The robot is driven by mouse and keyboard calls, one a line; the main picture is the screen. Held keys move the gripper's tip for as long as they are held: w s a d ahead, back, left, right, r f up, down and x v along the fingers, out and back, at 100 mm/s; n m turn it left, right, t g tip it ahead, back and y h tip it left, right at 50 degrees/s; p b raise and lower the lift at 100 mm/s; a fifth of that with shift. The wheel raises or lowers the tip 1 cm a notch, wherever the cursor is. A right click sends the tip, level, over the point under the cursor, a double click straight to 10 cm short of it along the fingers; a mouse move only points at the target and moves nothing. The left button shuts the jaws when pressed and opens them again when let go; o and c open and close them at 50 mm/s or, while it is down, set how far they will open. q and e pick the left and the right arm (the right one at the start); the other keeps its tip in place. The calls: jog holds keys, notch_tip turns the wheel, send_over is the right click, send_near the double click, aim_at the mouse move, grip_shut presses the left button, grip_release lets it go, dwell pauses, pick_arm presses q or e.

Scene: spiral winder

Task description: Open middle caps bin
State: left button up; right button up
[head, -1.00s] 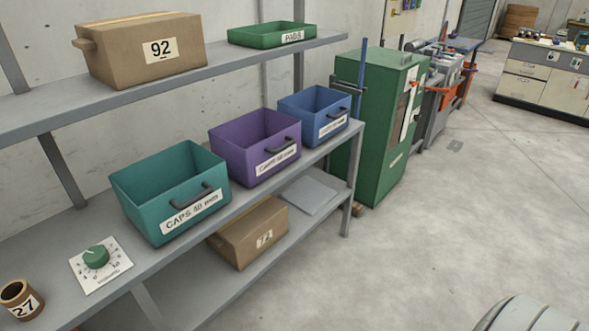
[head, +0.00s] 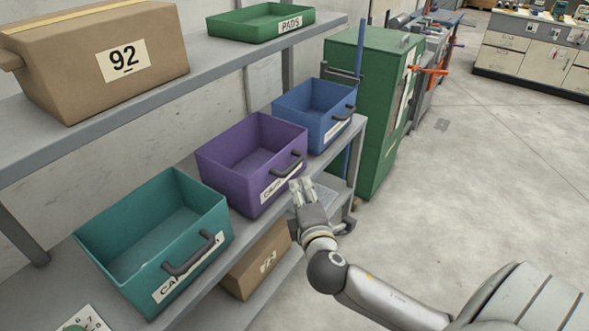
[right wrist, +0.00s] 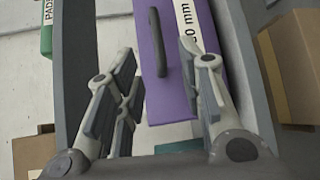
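The middle caps bin is purple (head: 225,168) and sits on the middle shelf between a teal and a blue bin. Its dark handle (head: 287,168) is on the front face, next to a white label partly hidden by my gripper. My right gripper (head: 301,186) is just in front of this handle, open and empty. In the right wrist view the open fingers (right wrist: 157,68) stand either side of the purple front (right wrist: 150,95), with the handle (right wrist: 158,42) showing between them, apart from the fingers. My left gripper is not in view.
The teal bin (head: 120,215) stands left and the blue bin (head: 300,102) right on the same shelf. A cardboard box (head: 255,262) lies on the shelf below. A green cabinet (head: 385,140) stands beyond the shelf end. The floor at right is clear.

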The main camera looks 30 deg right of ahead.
jog(key=p+x, duration=0.1)
jog(key=x, duration=1)
jog(key=shift+r, duration=0.15)
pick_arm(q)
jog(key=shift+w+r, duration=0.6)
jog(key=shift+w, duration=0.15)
pick_arm(e)
jog(key=shift+a, duration=0.1)
grip_shut()
